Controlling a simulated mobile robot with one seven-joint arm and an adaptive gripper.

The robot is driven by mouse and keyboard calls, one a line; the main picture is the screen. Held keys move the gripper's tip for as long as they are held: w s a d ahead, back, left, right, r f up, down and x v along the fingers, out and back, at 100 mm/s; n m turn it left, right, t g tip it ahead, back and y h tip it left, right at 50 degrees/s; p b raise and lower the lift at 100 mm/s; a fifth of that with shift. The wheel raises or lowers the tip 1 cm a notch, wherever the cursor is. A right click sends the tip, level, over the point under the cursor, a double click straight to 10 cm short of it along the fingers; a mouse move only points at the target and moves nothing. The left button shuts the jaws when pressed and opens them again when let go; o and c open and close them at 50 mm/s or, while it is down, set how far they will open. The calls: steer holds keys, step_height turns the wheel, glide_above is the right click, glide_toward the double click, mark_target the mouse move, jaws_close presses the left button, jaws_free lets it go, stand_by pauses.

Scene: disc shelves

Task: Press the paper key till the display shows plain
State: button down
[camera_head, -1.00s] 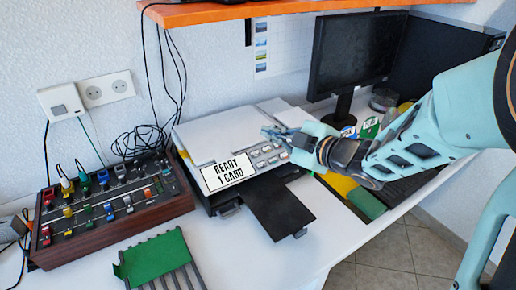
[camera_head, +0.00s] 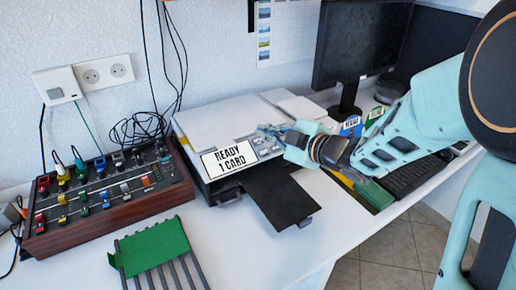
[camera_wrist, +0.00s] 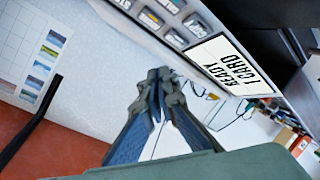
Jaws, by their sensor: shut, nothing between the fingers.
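The white printer (camera_head: 212,118) stands on the desk. Its tilted display (camera_head: 229,158) reads "READY 1 CARD"; the display also shows in the wrist view (camera_wrist: 230,64). Grey keys (camera_head: 262,142) sit beside the display, partly hidden by my gripper in the head view. In the wrist view several labelled keys (camera_wrist: 174,38) show along the panel; I cannot tell which one is the paper key. My gripper (camera_head: 268,130) is shut and empty, its fingertips at or just above the key area. In the wrist view the fingertips (camera_wrist: 160,76) are together; contact with a key cannot be told.
A dark output tray (camera_head: 278,198) juts from the printer's front. A control box with coloured knobs (camera_head: 108,200) stands at left, and a green piece on a slotted rack (camera_head: 155,247) lies in front. A monitor (camera_head: 362,42) and keyboard (camera_head: 412,174) are at right.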

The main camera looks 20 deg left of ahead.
steer(key=shift+w+a+f+b, duration=0.25)
steer(key=shift+f+b, duration=0.1)
steer(key=shift+f, duration=0.25)
steer(key=shift+w+a+f+b, duration=0.25)
steer(key=shift+f+b, duration=0.1)
steer(key=shift+f, duration=0.2)
stand_by(0.6)
steer(key=shift+w+a+f+b, duration=0.1)
steer(key=shift+a+f+b, duration=0.05)
steer(key=shift+f+b, duration=0.25)
steer(key=shift+w+a+f+b, duration=0.1)
steer(key=shift+a+f+b, duration=0.05)
steer(key=shift+f+b, duration=0.2)
stand_by(0.6)
stand_by(0.3)
steer(key=shift+s+d+r+p, duration=0.15)
steer(key=shift+r+p, duration=0.15)
steer(key=shift+r, duration=0.1)
steer(key=shift+s+d+r+p, duration=0.1)
steer(key=shift+d+r+p, duration=0.05)
steer(key=shift+r+p, duration=0.2)
steer(key=shift+r, duration=0.1)
steer(key=r+p, duration=0.1)
steer(key=s+d+r+p, duration=0.1)
steer(key=r+p, duration=0.1)
steer(key=r, duration=0.1)
steer(key=shift+s+d+r+p, duration=0.1)
steer(key=shift+s+d+p, duration=0.2)
steer(key=shift+d, duration=0.1)
